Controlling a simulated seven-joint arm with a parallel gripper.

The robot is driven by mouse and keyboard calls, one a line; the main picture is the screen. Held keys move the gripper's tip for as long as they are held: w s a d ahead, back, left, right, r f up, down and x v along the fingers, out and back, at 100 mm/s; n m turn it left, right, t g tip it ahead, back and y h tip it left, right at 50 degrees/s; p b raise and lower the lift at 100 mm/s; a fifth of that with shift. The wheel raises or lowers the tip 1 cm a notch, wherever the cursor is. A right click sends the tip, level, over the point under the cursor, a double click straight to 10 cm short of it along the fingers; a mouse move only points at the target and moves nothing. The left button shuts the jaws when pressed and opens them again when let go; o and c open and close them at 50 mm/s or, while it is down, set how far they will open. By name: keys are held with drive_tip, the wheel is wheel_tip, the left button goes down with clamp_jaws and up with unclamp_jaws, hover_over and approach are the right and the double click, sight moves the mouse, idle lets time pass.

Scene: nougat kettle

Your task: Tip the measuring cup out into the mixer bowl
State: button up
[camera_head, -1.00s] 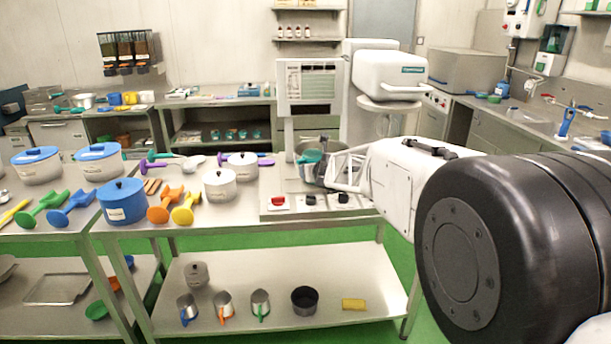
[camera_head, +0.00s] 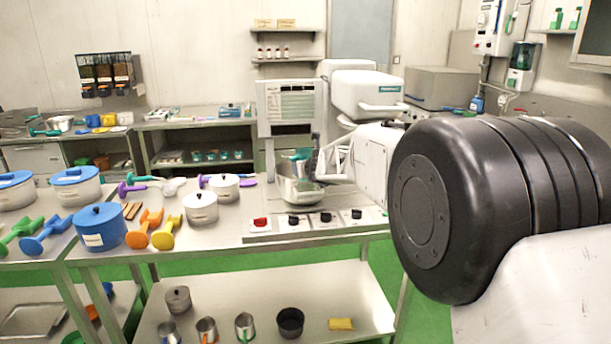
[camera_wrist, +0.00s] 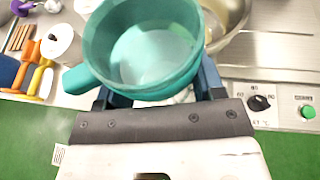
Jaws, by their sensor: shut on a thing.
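The measuring cup is teal with a side handle. In the head view the cup (camera_head: 302,155) is above the mixer bowl (camera_head: 297,190), a shiny metal bowl under the white mixer. In the wrist view the cup (camera_wrist: 140,88) fills the top middle, its mouth facing the camera, and the bowl (camera_wrist: 232,22) shows partly behind it at the upper right. My gripper (camera_wrist: 157,88) is shut on the cup, with dark blue fingers on either side. It also shows small in the head view (camera_head: 318,165). The inside looks pale teal; I cannot tell whether it holds anything.
The white mixer (camera_head: 366,90) rises behind the bowl. A control panel (camera_head: 318,222) with knobs lies in front of it. To the left stand a white pot (camera_head: 201,208), a blue pot (camera_head: 100,228) and coloured scoops (camera_head: 166,234) on the steel table.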

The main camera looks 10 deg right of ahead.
drive_tip(key=shift+w+r+n+y, duration=0.2)
drive_tip(key=shift+w+r, duration=0.1)
drive_tip(key=shift+w, duration=0.55)
drive_tip(key=shift+w+r+n+y, duration=0.2)
drive_tip(key=shift+w+r, duration=0.1)
drive_tip(key=shift+w, duration=0.55)
drive_tip(key=w+f+n+g+y, duration=0.1)
drive_tip(key=w+f+n+y, duration=0.1)
drive_tip(key=w, duration=0.5)
drive_tip(key=w+f+n+g+y, duration=0.1)
drive_tip(key=w+f+n+y, duration=0.1)
drive_tip(key=w, duration=0.5)
drive_tip(key=shift+w+g+y, duration=0.2)
drive_tip(key=shift+g+y, duration=0.1)
drive_tip(key=shift+y, duration=0.2)
drive_tip(key=shift+d, duration=0.1)
drive_tip(key=shift+f, duration=0.1)
